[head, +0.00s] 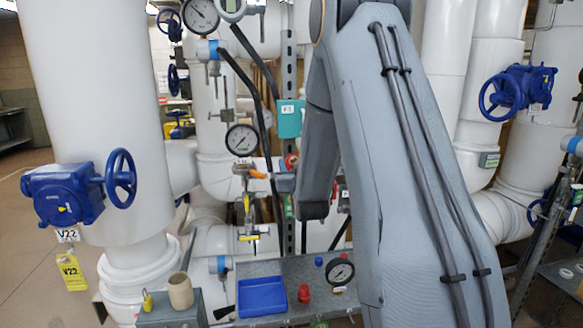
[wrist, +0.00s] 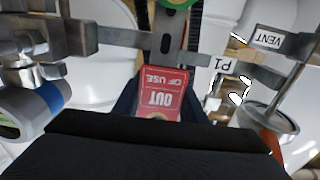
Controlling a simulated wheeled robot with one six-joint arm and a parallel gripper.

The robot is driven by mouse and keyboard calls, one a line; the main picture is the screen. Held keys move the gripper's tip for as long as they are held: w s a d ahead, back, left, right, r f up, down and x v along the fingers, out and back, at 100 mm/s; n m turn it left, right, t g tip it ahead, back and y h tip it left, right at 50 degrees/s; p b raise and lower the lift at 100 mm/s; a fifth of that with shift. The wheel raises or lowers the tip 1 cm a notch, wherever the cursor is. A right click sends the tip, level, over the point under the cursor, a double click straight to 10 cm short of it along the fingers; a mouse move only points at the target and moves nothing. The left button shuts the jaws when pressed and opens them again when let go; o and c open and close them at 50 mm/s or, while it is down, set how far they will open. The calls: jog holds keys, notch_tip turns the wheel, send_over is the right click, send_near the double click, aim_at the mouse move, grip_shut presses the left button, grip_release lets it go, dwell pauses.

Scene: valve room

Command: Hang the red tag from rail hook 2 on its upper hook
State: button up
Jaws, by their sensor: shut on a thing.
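The red tag (wrist: 163,90) shows in the wrist view, its "OUT OF USE" lettering upside down. My gripper (wrist: 163,105) is shut on it, with dark jaws on both sides and the tag's upper part standing out beyond them. A metal upright (wrist: 168,42) and a cross bar (wrist: 115,37) lie just past the tag's far edge; I cannot tell whether the tag touches them. In the head view my arm hides my gripper and the tag. I cannot make out rail hook 2 or an upper hook for certain in either view.
In the head view, a shelf (head: 305,268) holds a blue tray (head: 262,297) and a loose gauge (head: 340,271).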

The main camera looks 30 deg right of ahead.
jog(key=shift+b+x, duration=0.6)
jog(key=shift+x, duration=0.65)
jog(key=shift+f+b, duration=0.45)
jog(key=shift+f, duration=0.05)
dwell(0.7)
jog(key=o, duration=0.9)
